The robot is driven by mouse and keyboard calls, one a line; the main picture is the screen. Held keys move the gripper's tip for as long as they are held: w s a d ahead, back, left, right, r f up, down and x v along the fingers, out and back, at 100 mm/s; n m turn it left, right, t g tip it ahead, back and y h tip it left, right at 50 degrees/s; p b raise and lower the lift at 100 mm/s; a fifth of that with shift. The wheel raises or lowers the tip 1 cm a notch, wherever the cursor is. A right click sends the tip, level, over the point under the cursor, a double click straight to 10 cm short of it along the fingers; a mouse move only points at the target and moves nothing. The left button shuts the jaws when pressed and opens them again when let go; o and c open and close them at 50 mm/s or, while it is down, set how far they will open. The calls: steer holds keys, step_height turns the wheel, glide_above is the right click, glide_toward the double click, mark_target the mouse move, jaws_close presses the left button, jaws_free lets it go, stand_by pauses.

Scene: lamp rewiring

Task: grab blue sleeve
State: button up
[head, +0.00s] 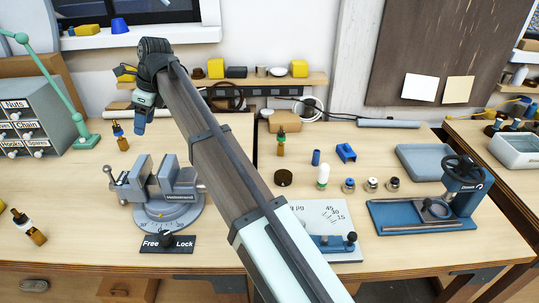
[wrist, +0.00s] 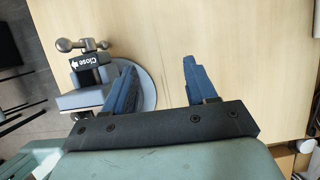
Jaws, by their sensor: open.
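The blue sleeve (head: 316,157), a small upright blue cylinder, stands on the right-hand bench in the head view, left of a blue block-like part. It is not in the wrist view. My gripper (head: 139,127) is at the upper left of the head view, above the left bench and behind the vise, far to the left of the sleeve. In the wrist view its two blue fingers (wrist: 158,82) are spread apart with nothing between them.
A grey vise (head: 165,190) stands on the left bench; it also shows in the wrist view (wrist: 90,75). A blue press (head: 440,207) is further right.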

steer(key=w+d+f+m, duration=0.1)
steer(key=w+d, duration=0.3)
steer(key=d, duration=0.3)
steer(key=w+d+m, duration=0.2)
steer(key=w+d, duration=0.3)
steer(key=d, duration=0.3)
steer(key=n+h, duration=0.4)
steer(key=n, duration=0.4)
glide_toward(317, 151)
steer(key=f, duration=0.7)
steer(key=shift+w+a, duration=0.15)
steer(key=shift+w, duration=0.1)
steer(key=shift+s+f, duration=0.2)
steer(key=shift+f, duration=2.4)
